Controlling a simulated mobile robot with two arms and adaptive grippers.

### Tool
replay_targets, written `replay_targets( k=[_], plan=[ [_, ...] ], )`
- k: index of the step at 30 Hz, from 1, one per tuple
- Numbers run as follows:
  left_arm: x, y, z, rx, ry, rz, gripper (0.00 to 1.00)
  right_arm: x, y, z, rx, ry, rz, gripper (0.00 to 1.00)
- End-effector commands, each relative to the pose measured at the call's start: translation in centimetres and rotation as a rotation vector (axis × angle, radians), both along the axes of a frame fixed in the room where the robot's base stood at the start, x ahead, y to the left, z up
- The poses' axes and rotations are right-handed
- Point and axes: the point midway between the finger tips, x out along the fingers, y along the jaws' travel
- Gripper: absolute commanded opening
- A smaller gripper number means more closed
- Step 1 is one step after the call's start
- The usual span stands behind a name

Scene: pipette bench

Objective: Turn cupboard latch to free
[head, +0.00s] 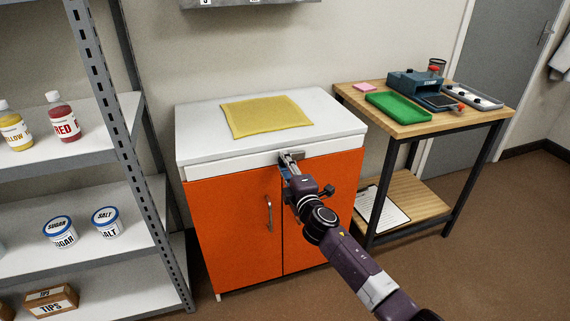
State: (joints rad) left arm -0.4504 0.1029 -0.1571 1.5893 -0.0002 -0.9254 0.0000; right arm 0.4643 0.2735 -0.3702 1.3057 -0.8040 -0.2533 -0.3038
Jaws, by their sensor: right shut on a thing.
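The cupboard (225,230) has orange doors, a white top and a metal handle (269,213) on its left door. The doors look closed. The latch (298,155) is a small grey metal piece at the top of the doors, near the seam between them. My right gripper (288,166) is at the latch and shut on it. The gripper and wrist hide part of the latch, so its exact angle is hard to tell. My right arm reaches in from the lower right, across the right door. My left gripper does not show.
A yellow cloth (265,116) lies on the cupboard top. A grey shelf rack (135,180) with bottles, tubs and a box stands close on the left. A wooden table (405,126) with a green tray (398,106) stands on the right. Floor in front is clear.

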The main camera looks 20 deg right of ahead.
Motion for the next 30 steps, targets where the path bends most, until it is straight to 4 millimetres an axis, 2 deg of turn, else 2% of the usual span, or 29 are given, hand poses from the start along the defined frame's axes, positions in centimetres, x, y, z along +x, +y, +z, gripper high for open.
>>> replay_targets(
  k=[9, 22, 23, 27, 30],
  plan=[
    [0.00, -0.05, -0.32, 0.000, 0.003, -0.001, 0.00, -0.04, 0.03, -0.24, -0.084, 0.000, 0.000, 0.00],
    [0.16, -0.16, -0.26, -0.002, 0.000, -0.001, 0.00, -0.06, 0.04, -0.29, -0.094, 0.000, 0.001, 0.00],
    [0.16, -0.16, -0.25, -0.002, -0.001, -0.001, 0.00, -0.06, 0.04, -0.29, -0.094, 0.000, 0.001, 0.28],
    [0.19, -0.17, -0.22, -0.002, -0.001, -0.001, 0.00, -0.05, 0.03, -0.25, -0.092, 0.000, 0.001, 0.43],
    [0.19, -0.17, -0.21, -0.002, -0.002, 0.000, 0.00, -0.03, 0.02, -0.18, -0.091, -0.001, 0.001, 0.43]
  ],
)
